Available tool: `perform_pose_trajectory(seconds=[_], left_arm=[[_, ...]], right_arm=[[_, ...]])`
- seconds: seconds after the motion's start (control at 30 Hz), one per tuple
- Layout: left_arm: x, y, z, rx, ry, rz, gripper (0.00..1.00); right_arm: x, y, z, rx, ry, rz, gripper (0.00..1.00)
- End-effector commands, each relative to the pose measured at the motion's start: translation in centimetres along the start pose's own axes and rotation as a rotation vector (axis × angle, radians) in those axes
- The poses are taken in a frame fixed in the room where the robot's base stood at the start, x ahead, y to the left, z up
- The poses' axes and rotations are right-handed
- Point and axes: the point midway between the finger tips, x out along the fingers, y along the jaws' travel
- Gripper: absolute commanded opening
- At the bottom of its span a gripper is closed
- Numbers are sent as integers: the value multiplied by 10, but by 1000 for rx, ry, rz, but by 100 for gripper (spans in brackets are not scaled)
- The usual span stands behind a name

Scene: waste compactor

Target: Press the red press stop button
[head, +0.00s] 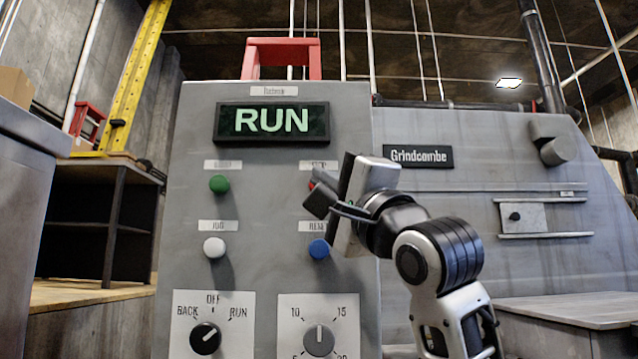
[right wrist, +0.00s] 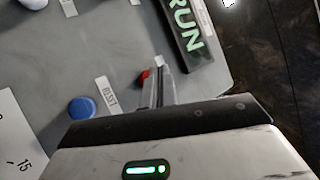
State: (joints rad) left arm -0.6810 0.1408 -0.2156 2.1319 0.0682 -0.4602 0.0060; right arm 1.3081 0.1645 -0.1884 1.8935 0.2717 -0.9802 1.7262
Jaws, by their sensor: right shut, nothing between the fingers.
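The red stop button (head: 311,185) is at the upper right of the grey control panel (head: 270,160), mostly hidden behind my right gripper (head: 317,194). In the right wrist view a small part of the red button (right wrist: 145,75) shows beside the fingers. My right gripper (right wrist: 161,66) is shut and empty, with its fingertips close to the button and the panel face. I cannot tell whether they touch the button. The display (head: 272,121) reads RUN. My left gripper is not in view.
A green button (head: 219,184), a white button (head: 214,247) and a blue button (head: 319,249) are on the panel. Two knobs, a black one (head: 205,338) and a grey one (head: 319,340), are below. The grey compactor (head: 480,150) stands behind on the right.

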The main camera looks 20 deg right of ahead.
Motion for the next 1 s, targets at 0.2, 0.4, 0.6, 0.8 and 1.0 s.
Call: perform_pose_trajectory(seconds=[0.2,0.4,0.6,0.8,1.0], left_arm=[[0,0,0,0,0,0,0],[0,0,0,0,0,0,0],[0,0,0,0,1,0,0],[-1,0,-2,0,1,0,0],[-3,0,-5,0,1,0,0]], right_arm=[[0,0,0,0,0,0,0],[0,0,0,0,0,0,0],[0,0,0,0,0,0,0],[2,1,-1,0,0,1,0],[6,4,-4,1,0,0,0]])
